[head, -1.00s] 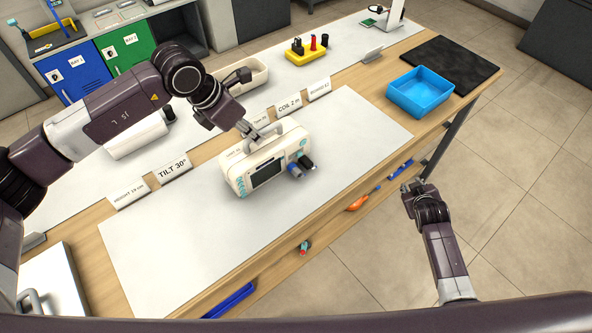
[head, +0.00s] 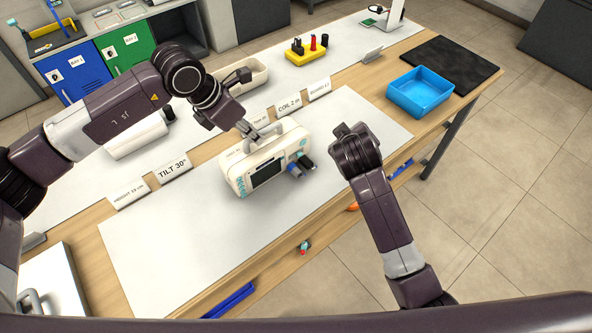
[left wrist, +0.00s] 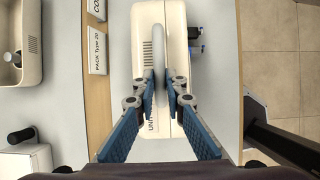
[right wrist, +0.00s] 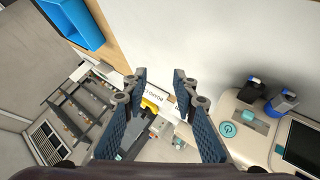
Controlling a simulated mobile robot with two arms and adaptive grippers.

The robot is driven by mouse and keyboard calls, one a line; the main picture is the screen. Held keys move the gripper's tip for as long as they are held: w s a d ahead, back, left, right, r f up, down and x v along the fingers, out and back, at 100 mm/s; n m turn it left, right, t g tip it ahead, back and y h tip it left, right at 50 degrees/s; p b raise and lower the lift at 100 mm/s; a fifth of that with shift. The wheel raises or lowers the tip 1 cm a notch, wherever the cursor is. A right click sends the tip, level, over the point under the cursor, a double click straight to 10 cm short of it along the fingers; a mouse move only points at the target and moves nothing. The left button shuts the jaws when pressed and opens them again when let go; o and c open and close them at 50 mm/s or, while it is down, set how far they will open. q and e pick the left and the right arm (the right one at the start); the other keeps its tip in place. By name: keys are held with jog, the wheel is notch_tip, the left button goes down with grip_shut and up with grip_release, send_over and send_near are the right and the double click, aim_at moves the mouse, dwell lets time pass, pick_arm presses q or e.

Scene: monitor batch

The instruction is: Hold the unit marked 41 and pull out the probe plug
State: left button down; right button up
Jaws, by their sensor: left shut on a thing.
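The cream monitor unit (head: 283,155) stands on the white mat, its dark screen facing the front edge. Its number cannot be read; in the left wrist view the "UNIT" marking is partly covered. My left gripper (left wrist: 159,78) is shut on the unit's grey top handle (left wrist: 158,40). Two plugs stick out of the unit's front: a blue one (right wrist: 283,101) and a black one (right wrist: 252,90). Which is the probe plug I cannot tell. My right gripper (right wrist: 160,75) is open and empty, right of the unit and apart from the plugs.
A blue tray (head: 408,101) and a dark mat (head: 463,61) lie at the right end of the table. Label cards, such as the tilt card (head: 174,169), stand along the back of the white mat (head: 170,245). A yellow holder (head: 305,57) stands farther back.

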jog(key=n+g, duration=0.2)
send_near(294, 170)
jog(key=shift+y, duration=0.4)
jog(key=shift+d+x, duration=0.2)
jog(key=shift+x, duration=1.9)
jog(key=shift+d+x, duration=0.15)
jog(key=shift+x, duration=1.95)
jog(key=shift+c, duration=0.6)
grip_shut()
